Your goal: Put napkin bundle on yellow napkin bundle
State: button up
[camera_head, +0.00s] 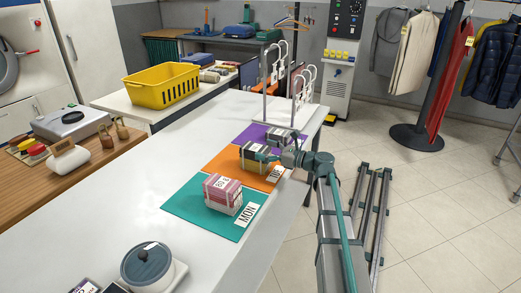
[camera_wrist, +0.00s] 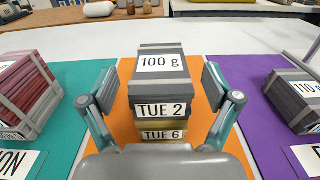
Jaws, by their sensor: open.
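A grey napkin bundle (camera_wrist: 162,75) with a "100 g" top label and a "TUE 2" front label sits on a yellow napkin bundle (camera_wrist: 165,135) labelled "TUE 6". The stack stands upright on an orange mat (camera_wrist: 124,128). The grey bundle also shows in the head view (camera_head: 251,150), partly behind my gripper. My gripper (camera_wrist: 159,84) is open, with one finger on each side of the grey bundle. Gaps show between the fingers and the bundle. In the head view my gripper (camera_head: 268,157) is at the right side of the stack.
A red-and-white bundle (camera_head: 222,194) sits on a teal mat (camera_head: 190,207) labelled MON. A dark bundle labelled "110 g" (camera_wrist: 296,97) sits on a purple mat (camera_wrist: 258,100). White rack frames (camera_head: 297,85) stand beyond.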

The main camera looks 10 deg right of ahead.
jog(key=v, duration=1)
